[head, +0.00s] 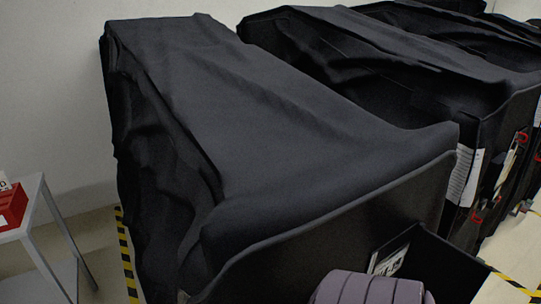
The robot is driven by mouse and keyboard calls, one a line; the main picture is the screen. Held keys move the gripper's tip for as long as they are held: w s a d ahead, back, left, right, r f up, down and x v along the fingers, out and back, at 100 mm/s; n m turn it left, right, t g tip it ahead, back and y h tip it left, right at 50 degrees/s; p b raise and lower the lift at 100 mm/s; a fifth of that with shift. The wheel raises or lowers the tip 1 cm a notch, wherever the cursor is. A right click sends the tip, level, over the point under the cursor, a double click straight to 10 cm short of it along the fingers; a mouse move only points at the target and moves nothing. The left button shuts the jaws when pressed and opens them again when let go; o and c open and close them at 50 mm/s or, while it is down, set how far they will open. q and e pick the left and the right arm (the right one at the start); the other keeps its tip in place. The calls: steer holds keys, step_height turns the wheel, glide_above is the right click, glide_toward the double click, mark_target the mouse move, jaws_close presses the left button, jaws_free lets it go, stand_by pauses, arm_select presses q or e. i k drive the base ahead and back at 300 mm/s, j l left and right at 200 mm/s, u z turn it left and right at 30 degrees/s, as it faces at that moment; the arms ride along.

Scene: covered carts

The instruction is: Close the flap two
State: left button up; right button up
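A large black cart (330,245) fills the middle of the head view, with a black cloth cover (250,110) draped over its top. At its lower front right, a black panel that looks like a flap (440,268) sticks outward at an angle from the front wall. A label with light print (390,262) shows beside it. The lower part of the flap is cut off by the picture's bottom edge. I cannot read a flap number.
More black covered carts (400,55) stand close behind on the right, with white paper sheets (465,178) and red clips on their fronts. A grey metal table (35,195) with a red box (12,207) is at left. Yellow-black tape (126,255) marks the floor.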

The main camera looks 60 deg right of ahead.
mark_target(451, 275)
steer(key=k+l, duration=0.2)
steer(key=l, duration=0.2)
steer(key=k+l, duration=0.25)
steer(key=l, duration=0.15)
steer(key=k+l, duration=0.2)
steer(key=l, duration=0.2)
steer(key=k+l, duration=0.45)
steer(key=l, duration=0.3)
steer(key=k+l, duration=0.25)
steer(key=l, duration=0.15)
steer(key=k+l, duration=0.2)
steer(key=l, duration=0.2)
